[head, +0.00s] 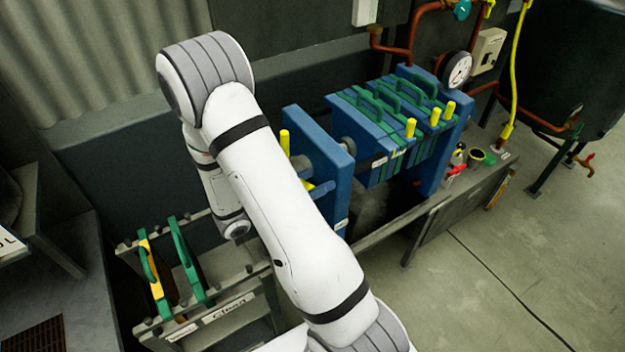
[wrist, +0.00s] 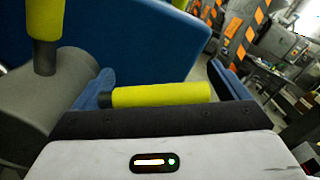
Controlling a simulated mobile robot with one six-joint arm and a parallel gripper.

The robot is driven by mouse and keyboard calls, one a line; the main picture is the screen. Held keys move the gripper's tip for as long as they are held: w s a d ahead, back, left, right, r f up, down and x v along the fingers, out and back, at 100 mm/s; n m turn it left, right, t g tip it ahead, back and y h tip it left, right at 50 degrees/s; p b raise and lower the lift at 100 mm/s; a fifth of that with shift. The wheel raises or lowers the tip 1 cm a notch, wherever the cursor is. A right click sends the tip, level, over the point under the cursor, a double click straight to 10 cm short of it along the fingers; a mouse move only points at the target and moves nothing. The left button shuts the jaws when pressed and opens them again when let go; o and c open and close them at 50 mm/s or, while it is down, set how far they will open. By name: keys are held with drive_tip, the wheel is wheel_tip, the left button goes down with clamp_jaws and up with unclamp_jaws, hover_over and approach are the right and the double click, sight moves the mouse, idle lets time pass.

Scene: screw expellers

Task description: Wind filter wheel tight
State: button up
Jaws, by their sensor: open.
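The filter wheel's yellow handles stick out at the left end of the press, partly hidden by my arm. One yellow handle (head: 285,142) stands upright beside the blue end plate (head: 318,150). In the wrist view, one yellow handle (wrist: 160,95) lies across just beyond my gripper's dark edge. Another yellow handle (wrist: 44,35) stands upright from a grey round part (wrist: 50,100) at left.
Green-handled filter plates (head: 385,105) hang in the blue press at right, near a pressure gauge (head: 457,69). A rack with loose green plates (head: 187,262) stands at lower left. A dark tank (head: 565,75) stands at upper right.

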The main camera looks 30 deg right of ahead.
drive_tip(key=shift+c, duration=0.5)
drive_tip(key=c, duration=1.3)
drive_tip(key=shift+f, duration=0.1)
